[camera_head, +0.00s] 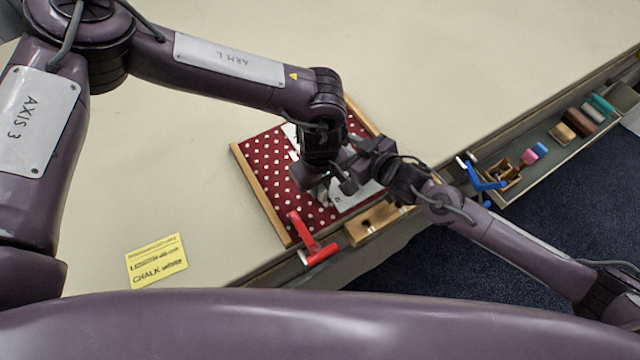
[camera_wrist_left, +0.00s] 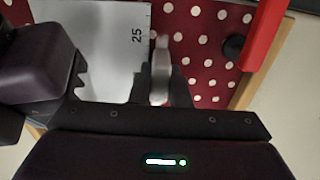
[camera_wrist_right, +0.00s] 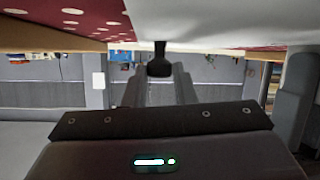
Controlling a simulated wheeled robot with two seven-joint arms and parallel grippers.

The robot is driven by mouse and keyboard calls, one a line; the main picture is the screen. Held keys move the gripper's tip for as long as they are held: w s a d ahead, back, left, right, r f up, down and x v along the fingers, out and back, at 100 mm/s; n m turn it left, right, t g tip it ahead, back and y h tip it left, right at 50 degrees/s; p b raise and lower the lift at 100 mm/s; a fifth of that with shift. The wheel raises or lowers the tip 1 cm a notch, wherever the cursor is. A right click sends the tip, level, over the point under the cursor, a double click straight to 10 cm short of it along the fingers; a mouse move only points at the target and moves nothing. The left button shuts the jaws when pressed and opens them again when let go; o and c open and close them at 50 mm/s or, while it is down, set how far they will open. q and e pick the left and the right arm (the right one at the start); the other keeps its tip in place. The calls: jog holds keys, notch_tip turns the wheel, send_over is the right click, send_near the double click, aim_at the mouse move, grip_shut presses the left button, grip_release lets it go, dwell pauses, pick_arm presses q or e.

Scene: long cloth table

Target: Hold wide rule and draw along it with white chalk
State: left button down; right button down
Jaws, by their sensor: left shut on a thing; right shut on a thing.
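The wide rule (camera_head: 368,194) is a pale metal plate on the red polka-dot cloth (camera_head: 262,160), partly hidden by my grippers. In the left wrist view the rule (camera_wrist_left: 105,45) shows the mark 25 near its edge. My left gripper (camera_wrist_left: 159,88) is shut on a whitish stick, the white chalk (camera_wrist_left: 162,60), beside that edge over the cloth. Whether the chalk tip touches the cloth is unclear. My right gripper (camera_wrist_right: 158,85) is shut on a dark knob (camera_wrist_right: 159,62), apparently the rule's handle. Both grippers are close together over the board.
A red clamp (camera_head: 312,242) stands at the board's near corner, a blue clamp (camera_head: 483,178) farther right. A wooden block (camera_head: 372,222) lies at the table edge. A trough (camera_head: 545,160) holds several coloured blocks. A yellow note (camera_head: 157,262) lies left. The far table is clear.

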pick_arm(q)
jog(key=shift+s+d, duration=0.6)
jog(key=shift+s, duration=0.3)
jog(key=shift+s+d+r, duration=0.1)
jog(key=shift+s+d, duration=0.4)
jog(key=shift+s, duration=0.25)
notch_tip(320, 180, up, 7)
dwell(0.5)
pick_arm(e)
jog(key=c, duration=1.1)
grip_release()
